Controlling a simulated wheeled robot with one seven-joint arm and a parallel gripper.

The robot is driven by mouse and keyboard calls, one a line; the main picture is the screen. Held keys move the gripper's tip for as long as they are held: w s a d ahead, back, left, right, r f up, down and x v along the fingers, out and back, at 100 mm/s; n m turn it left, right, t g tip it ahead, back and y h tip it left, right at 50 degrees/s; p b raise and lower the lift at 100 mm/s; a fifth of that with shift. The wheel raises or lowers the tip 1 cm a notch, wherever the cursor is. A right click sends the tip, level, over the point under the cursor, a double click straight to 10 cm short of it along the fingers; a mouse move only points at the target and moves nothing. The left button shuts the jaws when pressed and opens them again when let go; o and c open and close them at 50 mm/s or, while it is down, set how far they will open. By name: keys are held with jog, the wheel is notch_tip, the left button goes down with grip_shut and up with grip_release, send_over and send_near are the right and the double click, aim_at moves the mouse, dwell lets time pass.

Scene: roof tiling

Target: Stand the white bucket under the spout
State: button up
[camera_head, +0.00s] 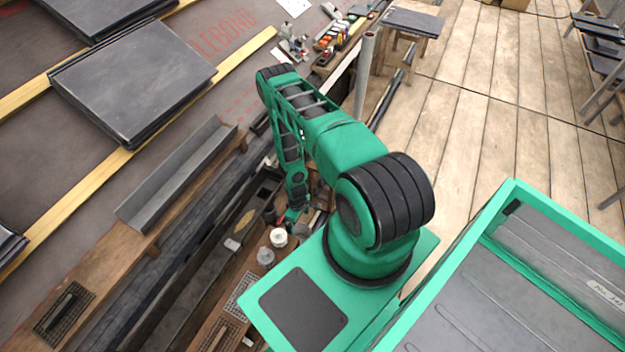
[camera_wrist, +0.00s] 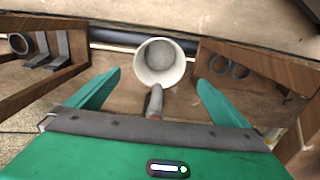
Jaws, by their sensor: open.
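In the wrist view a white, round, open-topped bucket (camera_wrist: 159,66) stands beyond and between my fingertips. I see down into its grey inside. My gripper (camera_wrist: 158,82) has its two green fingers spread wide, with a gap on each side of the bucket. A small grey piece with a reddish end (camera_wrist: 155,101) lies between the bucket and my palm; I cannot tell what it is. In the head view my gripper (camera_head: 293,212) points down near the wooden bench, its fingers too small to read. I cannot pick out the spout for certain in either view.
In the wrist view, wooden bins stand left (camera_wrist: 78,62) and right (camera_wrist: 222,50) of the bucket, and a dark pipe (camera_wrist: 115,36) runs behind it. In the head view a grey gutter (camera_head: 172,180) and slate stack (camera_head: 130,70) lie left; the plank floor (camera_head: 510,130) is open at right.

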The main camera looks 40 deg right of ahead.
jog(key=w+d+r+m, duration=0.1)
jog(key=w+d+r, duration=0.2)
jog(key=r, duration=0.8)
jog(key=w+d+r+m+h, duration=0.15)
jog(key=w+r, duration=0.25)
jog(key=r, duration=0.6)
jog(key=w+d+r, duration=0.3)
jog(key=r, duration=0.8)
notch_tip(320, 180, up, 14)
jog(key=s+d+m, duration=0.1)
jog(key=s+m, duration=0.1)
jog(key=s+a+r+m, duration=0.1)
jog(key=s+r, duration=0.5)
jog(key=r, duration=0.4)
jog(key=s+a+r+m, duration=0.2)
jog(key=s+r, duration=0.4)
jog(key=r, duration=0.4)
jog(key=s+a+r+m+y, duration=0.1)
jog(key=s+a+r, duration=0.2)
jog(key=s, duration=0.5)
jog(key=s+a+r+m, duration=0.2)
jog(key=s+r, duration=0.3)
jog(key=s, duration=0.3)
jog(key=shift+s+a+r+y, duration=0.15)
jog(key=shift+s+a+y, duration=0.2)
jog(key=shift+a, duration=0.25)
